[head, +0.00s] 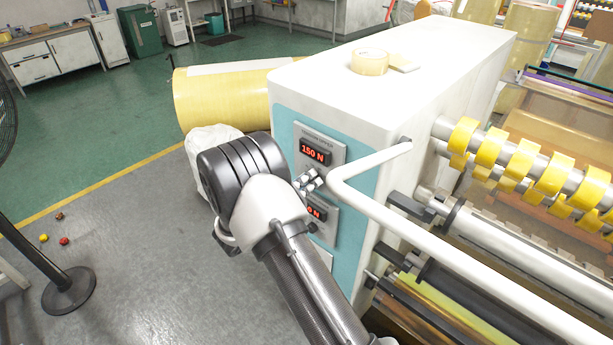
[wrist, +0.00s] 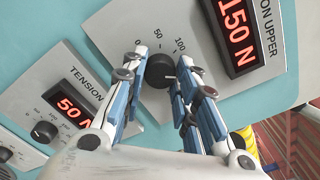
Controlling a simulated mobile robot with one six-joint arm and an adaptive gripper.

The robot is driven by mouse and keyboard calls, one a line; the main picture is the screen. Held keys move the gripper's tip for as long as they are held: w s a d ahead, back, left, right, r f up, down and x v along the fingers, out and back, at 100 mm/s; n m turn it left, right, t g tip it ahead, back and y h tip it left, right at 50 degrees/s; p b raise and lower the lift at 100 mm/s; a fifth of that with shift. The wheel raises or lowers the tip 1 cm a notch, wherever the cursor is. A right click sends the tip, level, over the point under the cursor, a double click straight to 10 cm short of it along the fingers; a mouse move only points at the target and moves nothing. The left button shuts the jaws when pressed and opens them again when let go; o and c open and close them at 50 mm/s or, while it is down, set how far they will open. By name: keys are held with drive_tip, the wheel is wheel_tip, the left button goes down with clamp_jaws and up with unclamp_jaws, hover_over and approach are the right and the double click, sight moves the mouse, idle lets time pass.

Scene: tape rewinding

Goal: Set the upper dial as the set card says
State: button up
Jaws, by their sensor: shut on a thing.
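The upper dial (wrist: 159,71) is a black round knob on a grey plate. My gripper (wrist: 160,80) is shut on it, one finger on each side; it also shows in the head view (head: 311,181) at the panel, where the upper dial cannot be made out. The dial's white mark points right in the wrist view, and 50 and 100 show on its scale. The upper display (wrist: 238,30) reads 150 N in red; it also shows in the head view (head: 315,152). I cannot make out a set card in either view.
The lower dial (wrist: 44,131) and its display (wrist: 74,104), reading 50 N, sit on a separate plate. A white bent rail (head: 375,161) passes close right of my gripper. A tape roll (head: 370,62) lies on the white cabinet (head: 440,50). Open floor lies left.

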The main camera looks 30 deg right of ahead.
drive_tip(key=shift+n+p, duration=0.75)
drive_tip(key=shift+n, duration=0.35)
drive_tip(key=o, duration=1.1)
drive_tip(key=v, duration=1.2)
